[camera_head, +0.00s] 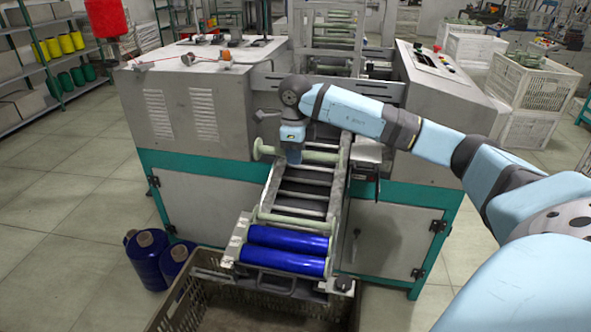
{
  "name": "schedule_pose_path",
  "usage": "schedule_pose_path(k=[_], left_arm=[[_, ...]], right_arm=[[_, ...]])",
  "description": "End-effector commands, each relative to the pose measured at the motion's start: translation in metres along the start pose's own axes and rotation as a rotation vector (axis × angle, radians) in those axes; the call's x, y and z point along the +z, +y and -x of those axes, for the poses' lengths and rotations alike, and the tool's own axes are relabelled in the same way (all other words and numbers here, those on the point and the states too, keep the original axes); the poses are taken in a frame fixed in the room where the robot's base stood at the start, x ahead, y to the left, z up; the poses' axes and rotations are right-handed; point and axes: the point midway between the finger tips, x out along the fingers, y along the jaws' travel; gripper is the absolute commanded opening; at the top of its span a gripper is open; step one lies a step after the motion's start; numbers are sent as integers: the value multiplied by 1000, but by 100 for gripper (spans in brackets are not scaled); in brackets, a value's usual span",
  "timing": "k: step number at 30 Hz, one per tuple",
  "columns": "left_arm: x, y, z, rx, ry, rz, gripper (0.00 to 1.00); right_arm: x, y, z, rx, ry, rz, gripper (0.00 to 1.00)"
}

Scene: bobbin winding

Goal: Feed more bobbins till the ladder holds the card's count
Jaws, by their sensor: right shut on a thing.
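The ladder (340,190) slopes down toward me from the front of the winding machine. At its low end lie two blue wound bobbins (288,251), side by side across it. Just above them lies a pale green bare bobbin (290,221). My right gripper (293,158) points down at the ladder's upper end and is shut on another pale green bobbin (322,157), which lies crosswise. Whether this bobbin touches the rails I cannot tell. My left gripper is out of view. I cannot make out a card.
The machine (200,165) stands behind and on both sides of the ladder. A crate (190,290) sits on the floor under the ladder's low end. Blue spools (146,255) stand left of it. White crates (530,85) are stacked at the right.

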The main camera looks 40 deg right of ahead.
Motion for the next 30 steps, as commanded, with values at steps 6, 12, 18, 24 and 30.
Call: schedule_pose_path(k=[6, 12, 18, 24, 30], left_arm=[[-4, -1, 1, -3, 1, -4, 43], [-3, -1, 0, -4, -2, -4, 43], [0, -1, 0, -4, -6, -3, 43], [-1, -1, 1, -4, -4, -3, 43], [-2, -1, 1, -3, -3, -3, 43]], right_arm=[[0, -1, 26, -1, -2, 0, 0], [0, -1, 32, 0, 0, 0, 0], [2, 1, 30, 1, 0, 24, 0], [17, 16, 20, 9, -2, 236, 0], [41, 43, 4, 18, -6, 614, 0]])
